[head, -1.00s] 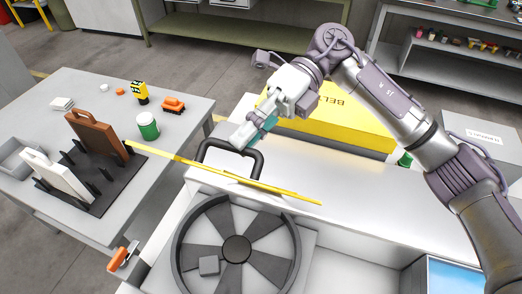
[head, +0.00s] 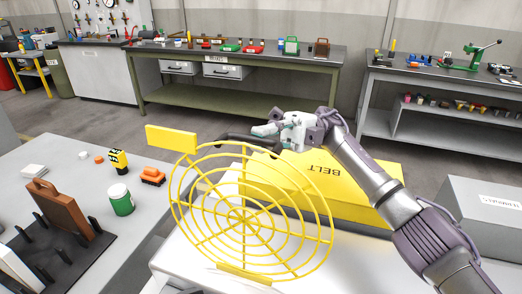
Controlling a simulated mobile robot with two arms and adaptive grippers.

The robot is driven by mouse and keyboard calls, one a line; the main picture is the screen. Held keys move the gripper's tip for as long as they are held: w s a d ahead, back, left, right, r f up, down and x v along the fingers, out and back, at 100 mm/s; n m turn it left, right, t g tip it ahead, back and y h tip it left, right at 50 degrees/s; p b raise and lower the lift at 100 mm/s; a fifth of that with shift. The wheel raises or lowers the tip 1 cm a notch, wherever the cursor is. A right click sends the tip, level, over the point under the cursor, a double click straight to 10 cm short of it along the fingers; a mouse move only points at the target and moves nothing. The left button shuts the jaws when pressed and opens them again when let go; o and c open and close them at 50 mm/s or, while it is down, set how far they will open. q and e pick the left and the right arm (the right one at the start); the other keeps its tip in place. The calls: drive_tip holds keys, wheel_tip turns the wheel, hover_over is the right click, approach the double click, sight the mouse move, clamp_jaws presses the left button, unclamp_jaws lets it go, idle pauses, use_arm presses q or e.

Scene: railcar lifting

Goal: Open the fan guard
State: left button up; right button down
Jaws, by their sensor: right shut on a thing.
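The fan guard (head: 252,226) is a round yellow wire grille, standing raised with its face toward me in the head view. A flat yellow tab (head: 170,138) sticks out at its upper left, and a yellow plate (head: 244,274) is at its bottom edge. My right gripper (head: 262,131) is behind the guard's top edge, shut on the black handle (head: 236,141). The guard's wires cover part of the handle. The fan itself is out of the picture. My left gripper is not in view.
A yellow BELT box (head: 350,190) stands behind the white surface (head: 190,260). The left table (head: 60,160) holds a green jar (head: 121,199), orange toy-like piece (head: 152,175) and rack (head: 60,262). Benches (head: 240,55) line the back; a grey box (head: 485,205) is at right.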

drive_tip(key=shift+w+f, duration=0.15)
drive_tip(key=shift+w, duration=0.05)
drive_tip(key=c, duration=1.2)
unclamp_jaws()
